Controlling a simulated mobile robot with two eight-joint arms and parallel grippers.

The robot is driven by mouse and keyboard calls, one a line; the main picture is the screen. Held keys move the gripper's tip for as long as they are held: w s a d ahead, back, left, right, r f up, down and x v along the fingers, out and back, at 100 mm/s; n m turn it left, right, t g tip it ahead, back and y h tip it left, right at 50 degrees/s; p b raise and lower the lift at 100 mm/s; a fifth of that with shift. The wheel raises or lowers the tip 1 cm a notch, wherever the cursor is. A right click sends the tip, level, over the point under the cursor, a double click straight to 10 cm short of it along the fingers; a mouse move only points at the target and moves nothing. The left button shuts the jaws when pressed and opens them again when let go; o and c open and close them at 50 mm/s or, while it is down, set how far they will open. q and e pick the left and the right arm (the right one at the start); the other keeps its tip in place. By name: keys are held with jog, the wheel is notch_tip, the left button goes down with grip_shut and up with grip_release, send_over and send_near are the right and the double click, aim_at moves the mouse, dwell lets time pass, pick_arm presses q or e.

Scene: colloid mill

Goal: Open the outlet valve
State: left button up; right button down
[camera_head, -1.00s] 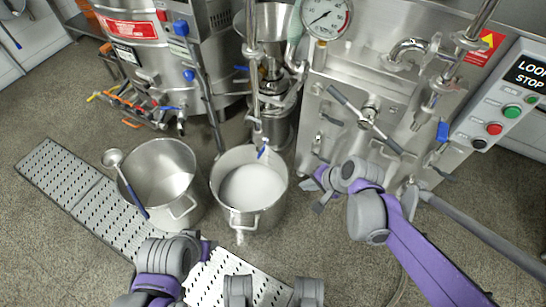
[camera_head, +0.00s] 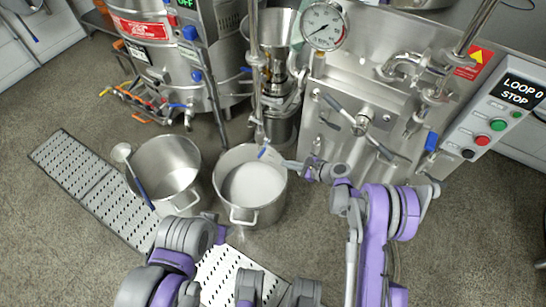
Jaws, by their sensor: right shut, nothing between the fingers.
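The outlet valve's small blue handle (camera_head: 264,153) shows at the lower end of the vertical outlet pipe (camera_head: 256,110), over the rim of the right steel pot (camera_head: 240,214), which holds white material. My right gripper (camera_head: 287,164) reaches in from the right, shut and empty. Its fingertips are just right of the blue handle, above the pot's right rim. I cannot tell whether they touch the handle. My left arm is at the bottom left, and its gripper (camera_head: 220,234) is mostly hidden behind the wrist, so its jaws cannot be read.
A second steel pot (camera_head: 165,190) with a ladle (camera_head: 124,154) stands to the left. A perforated metal grate (camera_head: 95,190) runs along the floor. The steel mill cabinet (camera_head: 350,95) with a gauge and crossed handle stands behind my right arm. A control panel (camera_head: 495,110) is at the right.

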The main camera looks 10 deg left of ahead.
aim_at(262, 153)
pick_arm(q)
jog(key=shift+w+d+r+p, duration=0.1)
jog(key=shift+d+r+p, duration=0.25)
jog(key=shift+d+r, duration=0.15)
pick_arm(e)
jog(key=shift+s+f+m+t+y, duration=0.15)
jog(key=shift+f+m+y, duration=0.2)
jog(key=shift+f+m, duration=0.45)
jog(key=shift+w+f+m+t+y, duration=0.15)
jog(key=shift+f+m+y, duration=0.25)
jog(key=shift+f, duration=0.65)
jog(key=shift+a, duration=0.1)
jog(key=b+x, duration=0.1)
jog(key=x, duration=0.9)
pick_arm(q)
jog(key=shift+w+f, duration=0.1)
jog(key=shift+f, duration=0.4)
pick_arm(e)
notch_tip(262, 153, up, 4)
jog(key=shift+s+f, duration=0.1)
jog(key=shift+s, duration=0.1)
pick_arm(q)
jog(key=shift+w+f+b, duration=0.2)
jog(key=shift+f+b, duration=0.1)
jog(key=shift+f, duration=0.1)
pick_arm(e)
jog(key=shift+r+m, duration=0.2)
jog(key=shift+m, duration=0.1)
